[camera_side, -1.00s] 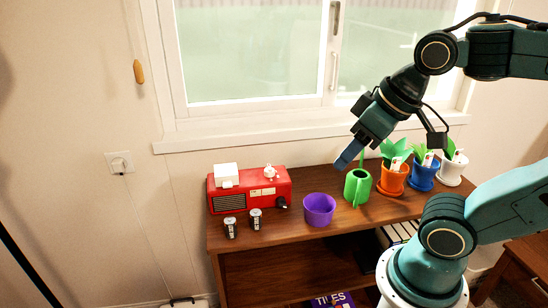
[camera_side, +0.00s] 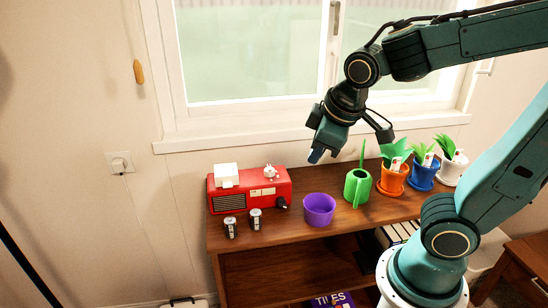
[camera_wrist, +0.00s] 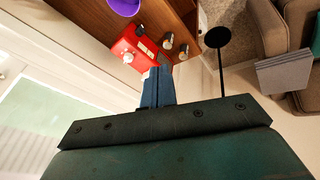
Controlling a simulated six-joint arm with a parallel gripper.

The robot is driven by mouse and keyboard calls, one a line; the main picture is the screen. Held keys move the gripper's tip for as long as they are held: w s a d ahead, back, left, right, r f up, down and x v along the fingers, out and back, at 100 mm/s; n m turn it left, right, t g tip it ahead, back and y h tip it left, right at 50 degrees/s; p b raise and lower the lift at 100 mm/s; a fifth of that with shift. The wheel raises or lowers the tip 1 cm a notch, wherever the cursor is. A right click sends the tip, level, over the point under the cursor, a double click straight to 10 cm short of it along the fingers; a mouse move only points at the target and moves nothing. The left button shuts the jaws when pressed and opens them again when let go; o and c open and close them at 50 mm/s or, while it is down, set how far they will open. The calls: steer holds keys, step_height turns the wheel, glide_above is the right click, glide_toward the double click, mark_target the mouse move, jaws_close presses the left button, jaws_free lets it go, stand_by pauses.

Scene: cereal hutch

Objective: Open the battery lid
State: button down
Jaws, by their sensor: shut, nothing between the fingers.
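A red radio (camera_side: 249,191) stands at the left end of the wooden cabinet, with a white block (camera_side: 226,174) and a small white figure (camera_side: 269,171) on top. I cannot tell which part is the battery lid. Two batteries (camera_side: 230,227) (camera_side: 255,218) stand upright in front of the radio. My gripper (camera_side: 315,156) is shut and empty, in the air above and right of the radio, apart from it. In the wrist view, the shut blue fingers (camera_wrist: 160,72) point toward the red radio (camera_wrist: 130,42) and partly cover it; the batteries (camera_wrist: 167,41) are beside it.
A purple bowl (camera_side: 319,210), a green watering can (camera_side: 357,187) and several potted plants, one in an orange pot (camera_side: 393,179), stand to the right on the cabinet top (camera_side: 290,226). The window (camera_side: 260,60) is behind.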

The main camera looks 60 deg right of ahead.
steer(key=w+f+n+h, duration=0.2)
steer(key=w+f+n, duration=0.2)
steer(key=w+f, duration=0.15)
steer(key=n+t+h, duration=0.5)
steer(key=n+h, duration=0.1)
steer(key=n, duration=1.3)
glide_toward(228, 191)
steer(key=s+a, duration=0.3)
steer(key=shift+w+d+r, duration=0.1)
steer(key=shift+d+r, duration=0.05)
steer(key=shift+r, duration=0.3)
steer(key=shift+x, duration=5)
